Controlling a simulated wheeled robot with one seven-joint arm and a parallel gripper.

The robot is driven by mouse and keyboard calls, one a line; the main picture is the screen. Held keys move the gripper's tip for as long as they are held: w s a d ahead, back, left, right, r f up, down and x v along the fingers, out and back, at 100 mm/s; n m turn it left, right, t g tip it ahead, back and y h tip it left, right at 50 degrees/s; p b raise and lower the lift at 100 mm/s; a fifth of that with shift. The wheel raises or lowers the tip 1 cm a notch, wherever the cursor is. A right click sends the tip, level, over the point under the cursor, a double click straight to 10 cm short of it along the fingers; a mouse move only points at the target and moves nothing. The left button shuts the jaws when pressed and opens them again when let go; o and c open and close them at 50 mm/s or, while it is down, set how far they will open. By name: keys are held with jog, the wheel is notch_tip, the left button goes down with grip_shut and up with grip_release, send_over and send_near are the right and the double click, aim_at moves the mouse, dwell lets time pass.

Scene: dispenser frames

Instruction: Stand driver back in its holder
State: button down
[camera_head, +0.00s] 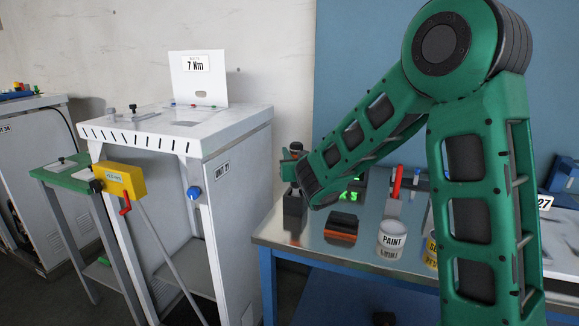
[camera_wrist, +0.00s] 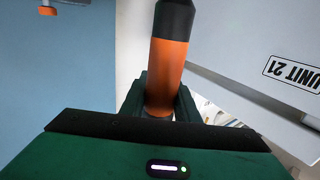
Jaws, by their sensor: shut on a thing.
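The driver has an orange handle and a black section, seen close in the wrist view (camera_wrist: 168,70). My gripper (camera_wrist: 160,92) is shut on its orange handle, with a green finger on each side. In the head view my gripper (camera_head: 291,171) is at the left end of the table, and a small orange and dark part of the driver (camera_head: 297,147) shows above it. A dark upright block (camera_head: 294,204), which looks like the holder, stands on the table's left corner just below my gripper. I cannot tell whether the driver touches it; the driver's lower end is hidden.
The metal table (camera_head: 310,238) also carries an orange and black box (camera_head: 342,229), a PAINT can (camera_head: 392,240), a yellow can (camera_head: 430,252) and a grey block with a red stick (camera_head: 397,182). A white cabinet (camera_head: 240,190) stands close on the left, with a gap between.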

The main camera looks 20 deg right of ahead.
jog(key=shift+f, duration=1.45)
jog(key=c, duration=1.4)
grip_release()
jog(key=shift+f, duration=0.2)
jog(key=shift+o, duration=0.2)
jog(key=shift+r, duration=0.15)
jog(key=s, duration=1.2)
jog(key=shift+a, duration=0.3)
jog(key=shift+r, duration=0.1)
